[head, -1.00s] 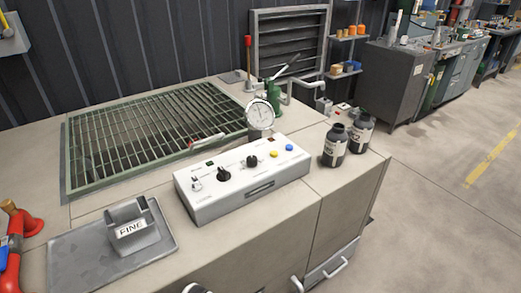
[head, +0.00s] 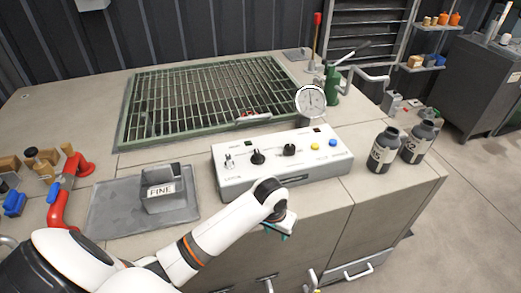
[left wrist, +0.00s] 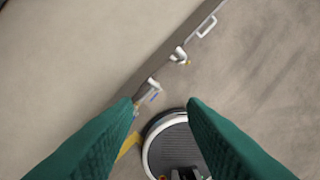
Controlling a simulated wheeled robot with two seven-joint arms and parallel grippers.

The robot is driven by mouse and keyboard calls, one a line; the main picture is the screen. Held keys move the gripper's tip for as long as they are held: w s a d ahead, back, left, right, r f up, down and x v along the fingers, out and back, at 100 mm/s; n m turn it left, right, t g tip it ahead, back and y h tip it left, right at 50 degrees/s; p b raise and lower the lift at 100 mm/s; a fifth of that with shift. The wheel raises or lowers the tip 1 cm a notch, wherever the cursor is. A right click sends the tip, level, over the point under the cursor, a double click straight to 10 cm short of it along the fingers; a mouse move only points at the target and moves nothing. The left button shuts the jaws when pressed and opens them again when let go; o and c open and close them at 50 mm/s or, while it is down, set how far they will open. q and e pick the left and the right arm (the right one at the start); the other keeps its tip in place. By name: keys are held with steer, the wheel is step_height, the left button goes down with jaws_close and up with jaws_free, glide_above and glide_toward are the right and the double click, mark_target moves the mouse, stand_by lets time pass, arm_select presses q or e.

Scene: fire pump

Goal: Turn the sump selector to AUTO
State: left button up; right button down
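The white control box (head: 275,180) stands on the bench in the head view. On its top are two black rotary knobs, one left of centre (head: 257,157) and one further right (head: 289,149). A small switch (head: 228,161) is at its left end. The labels are too small to read, so I cannot tell which is the sump selector or where it points. My left gripper (head: 277,233) is low in front of the box, apart from the knobs and partly hidden by my wrist. In the left wrist view its green fingers (left wrist: 165,102) are apart with nothing between them. My right gripper is not in view.
A pressure gauge (head: 310,101) stands behind the box. Two dark bottles, one nearer (head: 383,150) and one farther (head: 418,143), stand to its right. A grey block marked FINE (head: 170,190) sits to its left. A green grating (head: 205,98) lies behind.

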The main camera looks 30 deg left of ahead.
arm_select(q)
steer(key=w+a+r, duration=0.1)
steer(key=w, duration=0.1)
steer(key=w+a+r+n, duration=0.1)
steer(key=w, duration=0.1)
steer(key=w+a+r+n, duration=0.1)
steer(key=w, duration=0.1)
steer(key=shift+w+a+r+g+y, duration=0.3)
steer(key=shift+w+a+r, duration=0.05)
steer(key=shift+w+r, duration=0.05)
steer(key=w+a+r+n, duration=0.1)
steer(key=w+a+r, duration=0.1)
steer(key=w+a+r+n, duration=0.1)
steer(key=w+a+r, duration=0.1)
steer(key=r, duration=0.1)
steer(key=shift+w+a+g, duration=0.2)
steer(key=shift+w+g, duration=0.1)
steer(key=shift+w, duration=0.05)
step_height(320, 180, up, 12)
steer(key=f+n, duration=0.1)
steer(key=n, duration=0.4)
glide_above(258, 153)
step_height(258, 153, down, 11)
steer(key=shift+f+p, duration=0.1)
steer(key=shift+p, duration=0.9)
jaws_close()
